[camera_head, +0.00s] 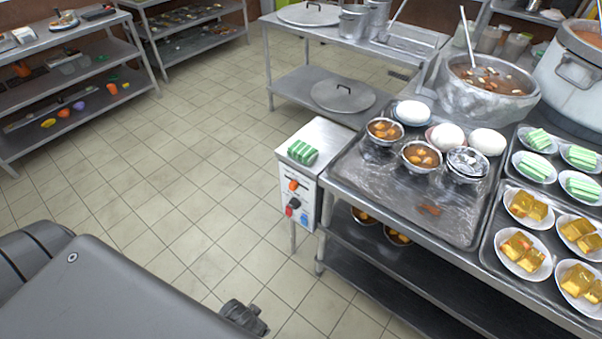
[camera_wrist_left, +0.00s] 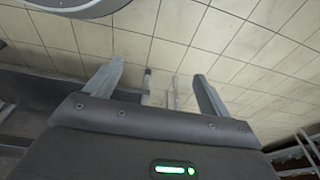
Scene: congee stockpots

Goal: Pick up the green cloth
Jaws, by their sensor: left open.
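The green cloth (camera_head: 302,152), with green and white stripes, lies on top of a small white control box (camera_head: 318,141) at the left end of the metal counter. My left gripper (camera_wrist_left: 158,75) is open in the left wrist view, with its two fingers apart and nothing between them but floor and distant thin legs. The cloth does not show in the left wrist view, so the gripper is away from it. My right gripper is not in view.
Plates with similar green-striped pieces (camera_head: 534,168) stand further right. A stockpot (camera_head: 490,100) stands behind. Tiled floor (camera_head: 190,190) lies clear left of the box.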

